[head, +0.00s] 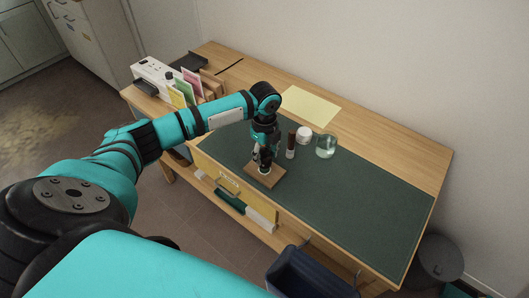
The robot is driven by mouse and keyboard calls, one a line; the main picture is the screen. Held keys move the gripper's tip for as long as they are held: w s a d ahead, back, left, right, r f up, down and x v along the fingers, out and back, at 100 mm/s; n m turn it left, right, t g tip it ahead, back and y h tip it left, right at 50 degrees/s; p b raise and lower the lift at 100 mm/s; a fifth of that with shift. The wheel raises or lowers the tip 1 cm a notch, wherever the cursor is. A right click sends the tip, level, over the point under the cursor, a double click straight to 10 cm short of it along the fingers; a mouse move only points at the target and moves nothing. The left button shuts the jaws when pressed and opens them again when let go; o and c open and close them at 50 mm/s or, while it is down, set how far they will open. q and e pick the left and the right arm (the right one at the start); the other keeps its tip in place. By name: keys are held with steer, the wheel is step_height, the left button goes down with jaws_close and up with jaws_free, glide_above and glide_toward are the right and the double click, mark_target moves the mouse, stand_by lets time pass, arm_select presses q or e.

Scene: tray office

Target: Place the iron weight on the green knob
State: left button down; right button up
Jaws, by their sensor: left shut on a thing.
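My left arm reaches in from the left over the desk. Its gripper (263,156) points down over a small brown wooden board (276,177) on the dark green desk mat. It is shut on a small dark thing, which looks like the iron weight (265,163), low over the middle of the board. A small pale rim shows just under the dark thing. I cannot tell whether it is the green knob, nor whether the weight touches it. The fingers hide part of this spot. My right gripper is not in view.
Close to the right of the gripper stand a dark brown-and-white cylinder (291,146), a white jar (304,134) and a clear glass (325,147). A yellow sheet (311,105) lies behind. Card holders (190,88) stand at the left. The green mat (370,205) is clear on the right.

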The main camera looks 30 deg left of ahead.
mark_target(264, 150)
arm_select(q)
steer(key=c, duration=0.7)
jaws_free()
steer(key=shift+f, duration=0.1)
step_height(264, 150, up, 12)
steer(key=b, duration=0.1)
steer(key=shift+s, duration=0.1)
